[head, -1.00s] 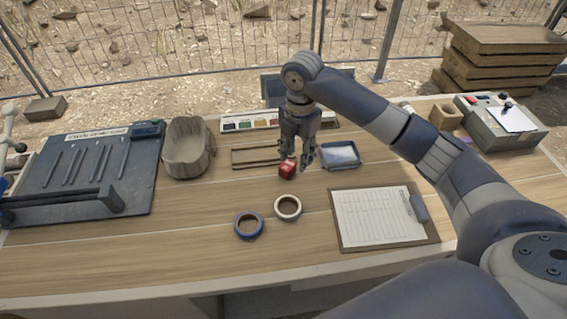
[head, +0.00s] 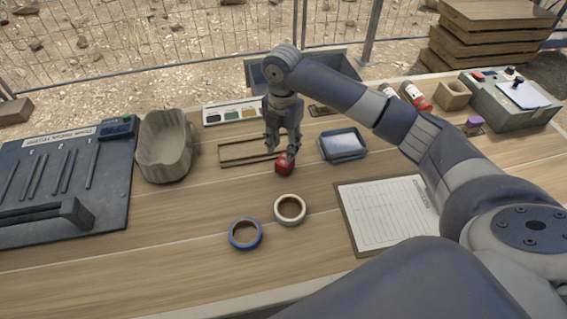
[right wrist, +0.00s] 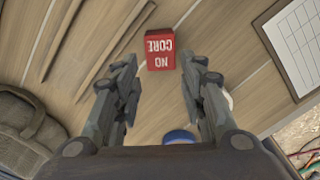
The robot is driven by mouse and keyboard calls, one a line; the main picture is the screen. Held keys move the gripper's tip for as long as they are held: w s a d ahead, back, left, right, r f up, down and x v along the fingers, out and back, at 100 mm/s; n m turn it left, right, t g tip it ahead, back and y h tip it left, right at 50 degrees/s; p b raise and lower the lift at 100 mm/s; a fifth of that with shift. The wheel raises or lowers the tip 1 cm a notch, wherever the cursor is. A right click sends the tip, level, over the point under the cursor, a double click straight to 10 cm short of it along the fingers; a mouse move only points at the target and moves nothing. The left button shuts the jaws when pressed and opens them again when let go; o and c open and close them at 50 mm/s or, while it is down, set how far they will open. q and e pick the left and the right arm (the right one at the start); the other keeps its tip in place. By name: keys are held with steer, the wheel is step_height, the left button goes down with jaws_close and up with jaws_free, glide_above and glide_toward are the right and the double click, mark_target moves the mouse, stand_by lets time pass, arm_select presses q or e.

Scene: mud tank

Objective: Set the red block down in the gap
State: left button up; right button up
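The red block (head: 284,168) sits on the wooden table, in front of the right end of a thin wooden frame (head: 222,155). In the right wrist view the block (right wrist: 160,50) shows the words "NO CORE". My right gripper (head: 282,151) is above the block, pointing down. In the right wrist view its fingers (right wrist: 161,72) are spread, one to each side of the block, with space between. The frame's two long strips have a bare gap between them. My left gripper is out of view.
A white tape ring (head: 290,221) and a blue tape ring (head: 246,247) lie in front of the block. A blue-grey tray (head: 343,144) is close on the right, a clipboard (head: 385,215) at front right. A bin (head: 165,147) stands left.

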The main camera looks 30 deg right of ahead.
mark_target(284, 161)
steer(key=shift+s+f, duration=0.15)
steer(key=shift+f, duration=0.8)
step_height(284, 161, down, 5)
steer(key=shift+d+p, duration=0.15)
steer(key=shift+p, duration=0.6)
steer(key=shift+f, duration=0.45)
steer(key=c, duration=0.8)
steer(key=shift+w+r, duration=0.15)
steer(key=shift+w, duration=0.05)
